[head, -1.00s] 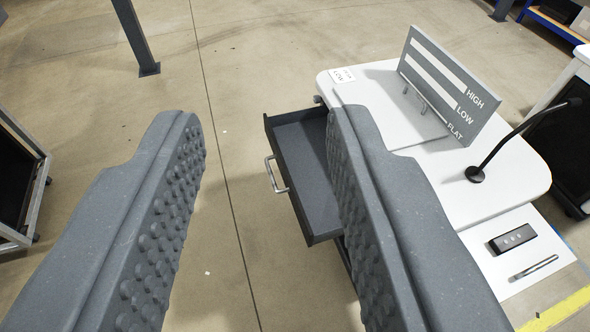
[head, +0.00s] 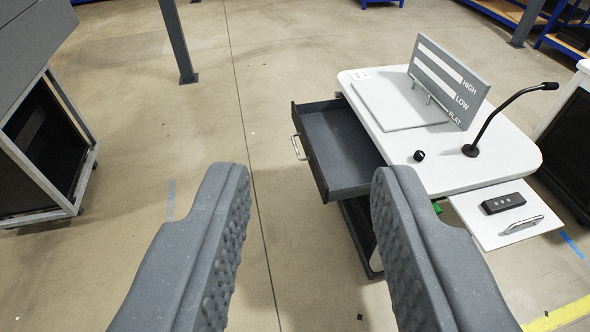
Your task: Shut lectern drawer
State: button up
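The lectern (head: 495,155) has a white top and stands at the right in the head view. Its dark grey drawer (head: 338,140) is pulled out toward the left, and the inside that shows looks empty. A metal bar handle (head: 298,147) is on the drawer's front. My gripper (head: 300,190) is open, with its two grey studded fingers well apart and nothing between them but floor. The fingers are nearer to the camera than the drawer. The right finger overlaps the drawer's near corner in the picture; I cannot tell whether it touches.
On the lectern are a HIGH/LOW/FLAT sign (head: 448,82), a gooseneck microphone (head: 500,115) and a black knob (head: 419,156). A side shelf (head: 480,217) holds a small black device (head: 503,203). A framed cabinet (head: 50,150) stands at the left. The floor left of the drawer is clear.

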aim_at(343, 159)
jog(key=z, duration=0.2)
jog(key=k, duration=0.2)
jog(key=u, duration=0.65)
jog(key=i, duration=1.25)
jog(key=z, duration=0.5)
jog(key=i, duration=0.7)
jog(key=z, duration=0.6)
